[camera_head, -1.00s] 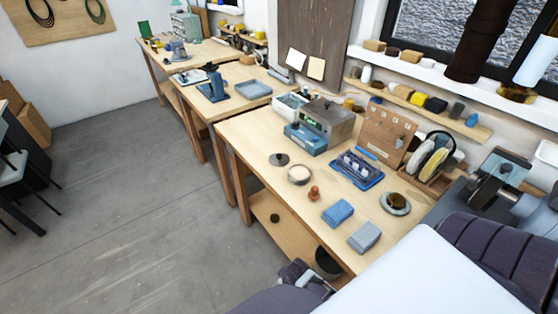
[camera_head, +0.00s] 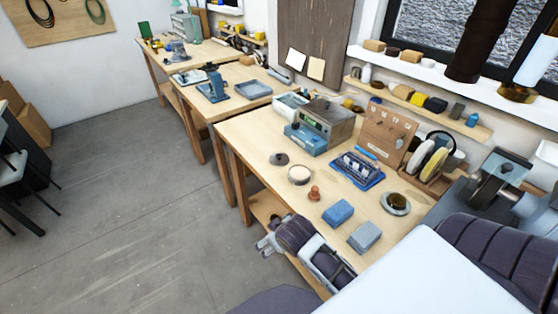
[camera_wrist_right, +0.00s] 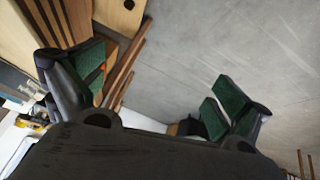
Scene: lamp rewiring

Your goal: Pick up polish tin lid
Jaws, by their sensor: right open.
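A dark round lid with a small raised middle (camera_head: 280,159) lies on the near workbench, toward its left edge. I take it for the polish tin lid. A round open tin with a pale inside (camera_head: 299,174) sits just beside it, apart from it. My right gripper (camera_wrist_right: 158,78) shows in the right wrist view with its green-padded fingers spread and nothing between them. It faces the floor and bench legs, and the lid does not show there. One of my arms is in the head view below the bench's front edge, clear of the lid.
A small brown knobbed item (camera_head: 314,193), a blue block (camera_head: 338,212) and a grey-blue block (camera_head: 364,237) stand near the front edge. A blue rack (camera_head: 357,170) and a metal box unit (camera_head: 328,122) stand behind. Bare bench surface (camera_head: 246,134) lies left of the lid.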

